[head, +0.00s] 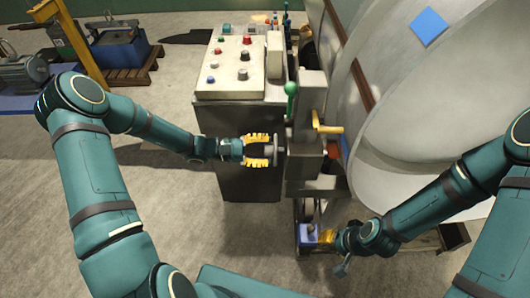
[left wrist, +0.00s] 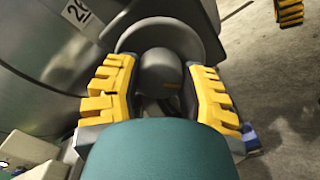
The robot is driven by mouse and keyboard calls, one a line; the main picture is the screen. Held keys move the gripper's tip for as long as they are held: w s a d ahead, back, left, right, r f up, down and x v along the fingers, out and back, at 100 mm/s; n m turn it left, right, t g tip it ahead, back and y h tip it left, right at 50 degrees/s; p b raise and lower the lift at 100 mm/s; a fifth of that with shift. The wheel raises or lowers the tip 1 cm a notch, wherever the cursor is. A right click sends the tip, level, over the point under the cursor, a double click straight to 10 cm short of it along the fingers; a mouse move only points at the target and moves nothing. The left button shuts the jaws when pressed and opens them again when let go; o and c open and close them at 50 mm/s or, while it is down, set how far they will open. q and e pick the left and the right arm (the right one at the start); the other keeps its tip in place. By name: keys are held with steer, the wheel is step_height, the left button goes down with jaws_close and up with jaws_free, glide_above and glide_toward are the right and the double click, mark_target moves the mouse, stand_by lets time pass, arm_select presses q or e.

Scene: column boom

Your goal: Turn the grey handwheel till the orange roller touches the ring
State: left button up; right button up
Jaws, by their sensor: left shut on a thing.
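The grey handwheel (head: 275,150) sits on the side of the grey column head (head: 308,110), seen nearly edge-on. My left gripper (head: 258,150) is shut on its hub. In the left wrist view my yellow left fingers (left wrist: 163,85) lie on both sides of the dark rounded hub (left wrist: 161,72), with the wheel's disc (left wrist: 190,30) behind. A small orange-red part (head: 332,151), perhaps the roller, shows between the column head and the large pale ring (head: 380,70); whether it touches is unclear. My right gripper (head: 328,237) is low by a blue block, its fingers partly hidden.
A control panel (head: 243,65) with coloured buttons stands behind my left gripper. A green-knobbed lever (head: 291,89) and yellow handle (head: 327,127) stick out from the column head. The blue block (head: 308,234) is low down. Open floor lies at left.

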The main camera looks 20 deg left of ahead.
arm_select(q)
steer(key=m+b, duration=0.1)
steer(key=m, duration=0.2)
steer(key=shift+f, duration=0.1)
steer(key=m+b, duration=0.3)
steer(key=m, duration=0.1)
steer(key=shift+m, duration=0.7)
steer(key=o, duration=1.2)
steer(key=v, duration=1.2)
